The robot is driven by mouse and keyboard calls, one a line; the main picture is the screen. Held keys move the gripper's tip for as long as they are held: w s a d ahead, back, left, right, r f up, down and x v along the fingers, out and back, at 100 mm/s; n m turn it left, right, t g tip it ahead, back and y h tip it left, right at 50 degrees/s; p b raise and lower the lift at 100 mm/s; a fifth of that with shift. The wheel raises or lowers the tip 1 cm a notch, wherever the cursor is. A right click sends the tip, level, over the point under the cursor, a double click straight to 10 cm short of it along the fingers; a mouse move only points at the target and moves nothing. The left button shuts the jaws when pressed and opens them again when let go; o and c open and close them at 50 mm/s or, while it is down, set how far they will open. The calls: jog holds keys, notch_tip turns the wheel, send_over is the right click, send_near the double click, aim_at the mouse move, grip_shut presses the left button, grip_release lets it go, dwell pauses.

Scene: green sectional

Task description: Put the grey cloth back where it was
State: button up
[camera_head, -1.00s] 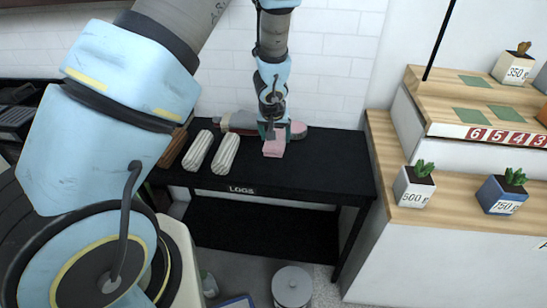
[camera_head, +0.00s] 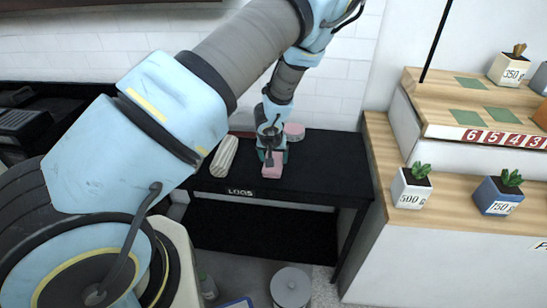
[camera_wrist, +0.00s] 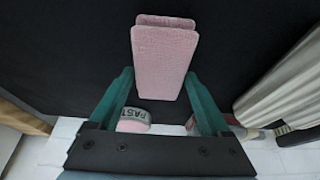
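I see no grey cloth in either view. A folded pink cloth-like piece (camera_head: 273,166) is at my gripper (camera_head: 271,150), over the front middle of the black table (camera_head: 320,175). In the wrist view the pink piece (camera_wrist: 165,55) sits between the two green fingers of my gripper (camera_wrist: 160,74), which lie close along its sides and appear to hold it. I cannot tell whether it touches the tabletop.
A pink-ended cylinder (camera_head: 294,130) lies at the table's back; the wrist view shows its lettered band (camera_wrist: 134,121). Shelves with potted cacti (camera_head: 410,187) stand at right. The table's right part is clear.

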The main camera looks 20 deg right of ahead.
jog(key=shift+o, duration=1.3)
jog(key=b+v, duration=0.1)
jog(key=v, duration=1.1)
jog(key=w+a+r+n+y, duration=0.15)
jog(key=a+r, duration=0.25)
jog(key=a, duration=0.5)
jog(key=a+r+n+y, duration=0.15)
jog(key=a+r, duration=0.25)
jog(key=a, duration=0.5)
jog(key=s+a+r+g, duration=0.1)
jog(key=s+a+r, duration=0.2)
jog(key=s+a, duration=0.1)
jog(key=s+a+r+n+g+h, duration=0.1)
jog(key=s+a+r, duration=0.2)
jog(key=a, duration=0.4)
jog(key=shift+s+n, duration=0.3)
jog(key=shift+s, duration=0.45)
jog(key=shift+a, duration=0.15)
